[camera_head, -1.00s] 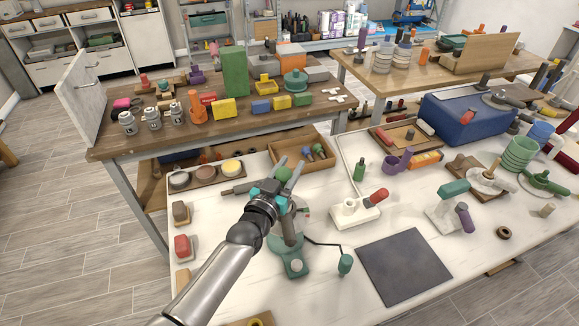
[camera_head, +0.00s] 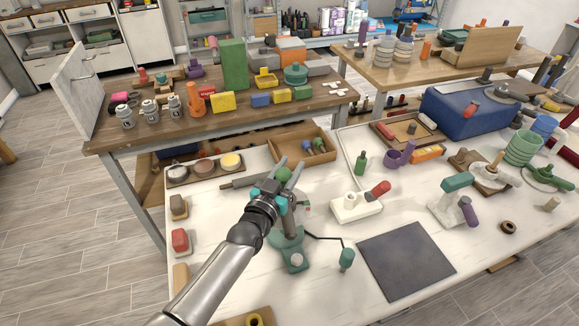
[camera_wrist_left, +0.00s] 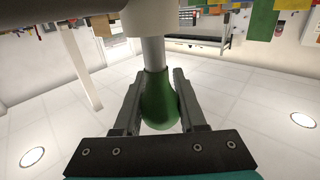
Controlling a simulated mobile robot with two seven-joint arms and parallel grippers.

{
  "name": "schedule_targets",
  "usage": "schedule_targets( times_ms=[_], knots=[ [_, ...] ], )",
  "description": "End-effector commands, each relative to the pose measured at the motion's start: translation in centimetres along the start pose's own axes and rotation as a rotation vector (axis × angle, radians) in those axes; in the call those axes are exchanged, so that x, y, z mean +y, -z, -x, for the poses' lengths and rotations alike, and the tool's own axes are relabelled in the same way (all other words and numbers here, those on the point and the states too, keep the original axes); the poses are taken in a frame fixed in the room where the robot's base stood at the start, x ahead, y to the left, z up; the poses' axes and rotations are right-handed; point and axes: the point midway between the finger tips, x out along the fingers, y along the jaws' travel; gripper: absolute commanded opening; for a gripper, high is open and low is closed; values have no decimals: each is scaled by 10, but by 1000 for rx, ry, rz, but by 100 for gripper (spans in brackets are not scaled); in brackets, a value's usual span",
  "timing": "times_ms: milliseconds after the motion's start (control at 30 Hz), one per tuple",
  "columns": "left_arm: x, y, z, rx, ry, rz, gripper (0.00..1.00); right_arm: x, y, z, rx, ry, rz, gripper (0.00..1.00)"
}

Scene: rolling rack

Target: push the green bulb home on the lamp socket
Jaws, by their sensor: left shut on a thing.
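My left gripper (camera_head: 290,168) reaches in from the left, over the teal lamp stand (camera_head: 294,262) on the white table. It is shut on the green bulb (camera_head: 281,174). In the left wrist view, the bulb (camera_wrist_left: 160,104) sits between the two dark fingers of the gripper (camera_wrist_left: 157,95). Its grey neck (camera_wrist_left: 153,54) runs in line toward a pale cylinder (camera_wrist_left: 178,19), which looks like the lamp socket. I cannot tell how deep the neck sits there. In the head view the gripper hides the socket. My right gripper is not in view.
A wooden box (camera_head: 330,152) with bulbs stands behind the gripper. A white block with a red handle (camera_head: 358,207) is to the right. A black cord leads to a green switch (camera_head: 347,259) beside a dark mat (camera_head: 406,262). The table in front is fairly clear.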

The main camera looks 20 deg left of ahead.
Motion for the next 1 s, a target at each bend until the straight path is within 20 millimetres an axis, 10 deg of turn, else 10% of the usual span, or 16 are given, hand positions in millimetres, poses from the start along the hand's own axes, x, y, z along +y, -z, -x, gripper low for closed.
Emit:
schedule_targets(
  times_ms=[1000],
  knots=[
    [0,-28,0,0,-1,0,0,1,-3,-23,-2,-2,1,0]
  ],
)
